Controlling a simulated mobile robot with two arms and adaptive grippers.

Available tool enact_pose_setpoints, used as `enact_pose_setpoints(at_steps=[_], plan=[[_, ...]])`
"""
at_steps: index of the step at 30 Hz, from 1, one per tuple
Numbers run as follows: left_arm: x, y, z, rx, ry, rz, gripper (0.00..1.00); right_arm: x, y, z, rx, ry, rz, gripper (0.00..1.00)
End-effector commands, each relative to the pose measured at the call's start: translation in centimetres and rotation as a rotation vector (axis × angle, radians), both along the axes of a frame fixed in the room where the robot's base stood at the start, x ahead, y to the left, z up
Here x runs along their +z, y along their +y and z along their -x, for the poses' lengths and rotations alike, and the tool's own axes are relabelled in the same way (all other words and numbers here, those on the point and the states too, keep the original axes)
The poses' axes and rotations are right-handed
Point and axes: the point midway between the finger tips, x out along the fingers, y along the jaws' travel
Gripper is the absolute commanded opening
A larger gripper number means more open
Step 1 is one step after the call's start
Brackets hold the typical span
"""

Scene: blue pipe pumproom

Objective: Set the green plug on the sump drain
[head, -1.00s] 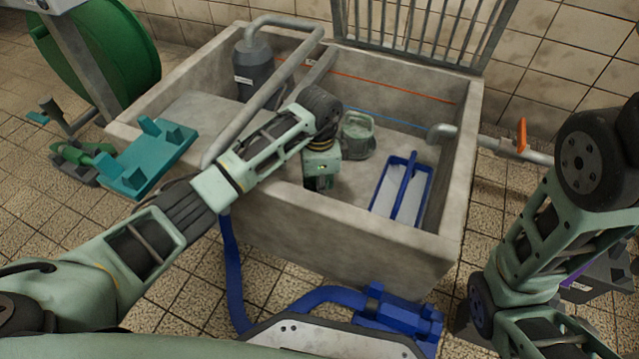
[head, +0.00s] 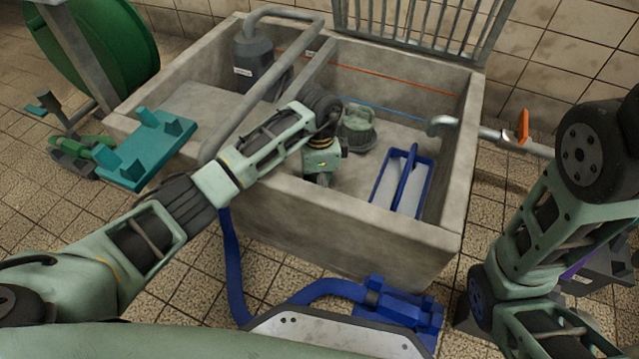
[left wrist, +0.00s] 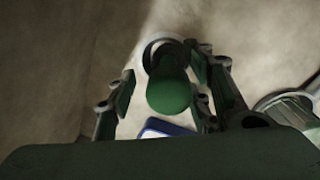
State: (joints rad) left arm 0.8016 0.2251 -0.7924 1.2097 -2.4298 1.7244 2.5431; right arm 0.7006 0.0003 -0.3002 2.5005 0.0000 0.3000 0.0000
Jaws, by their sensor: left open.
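The green plug (left wrist: 168,92) shows in the left wrist view between the two fingers of my left gripper (left wrist: 165,98). The fingers stand open on either side of it. A pale ring (left wrist: 163,48) shows just past the plug and is partly covered by it; it looks like the drain rim, but I cannot tell whether the plug sits in it. In the head view my left gripper (head: 318,180) points down inside the concrete sump (head: 345,215), near its front wall, and the plug is hidden there. My right arm is at the right, its gripper not visible.
A green pump (head: 357,128) stands in the sump right behind my left gripper. A blue tray (head: 403,182) with a handle lies to the right. A grey pipe (head: 255,100) crosses the sump on the left. A teal bracket (head: 148,150) rests by the left rim.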

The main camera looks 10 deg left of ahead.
Motion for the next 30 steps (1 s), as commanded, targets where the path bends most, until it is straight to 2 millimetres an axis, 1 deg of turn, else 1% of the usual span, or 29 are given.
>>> enact_pose_setpoints(at_steps=[4,7,11,13,15,23,26,30], plan=[[0.2,0.0,0.0,0.000,0.000,0.000,0.47,0.1,0.0,-0.2,-0.001,0.004,-0.001,0.50],[1.0,0.0,0.0,0.000,-0.001,0.001,0.47,0.4,0.0,-0.2,-0.001,0.003,-0.001,0.50],[3.0,0.0,0.0,0.000,-0.002,0.000,0.47,1.0,0.0,-0.1,0.000,0.002,0.000,0.50],[4.4,0.0,-0.1,0.000,-0.003,0.001,0.47,1.4,0.0,-0.1,0.000,0.002,0.000,0.50],[6.2,0.0,0.0,0.000,-0.002,0.000,0.47,2.7,0.0,-0.1,0.000,0.001,-0.001,0.50],[9.5,0.0,0.0,0.000,0.000,-0.001,0.47,7.2,0.0,0.0,0.000,0.001,0.000,0.50],[10.4,0.2,-0.2,-0.120,-0.003,-0.001,0.47,7.4,0.0,0.0,0.000,0.001,0.000,0.50],[12.3,0.5,-0.3,-0.320,-0.004,-0.003,0.47,8.3,0.0,0.0,0.000,0.001,0.000,0.50]])
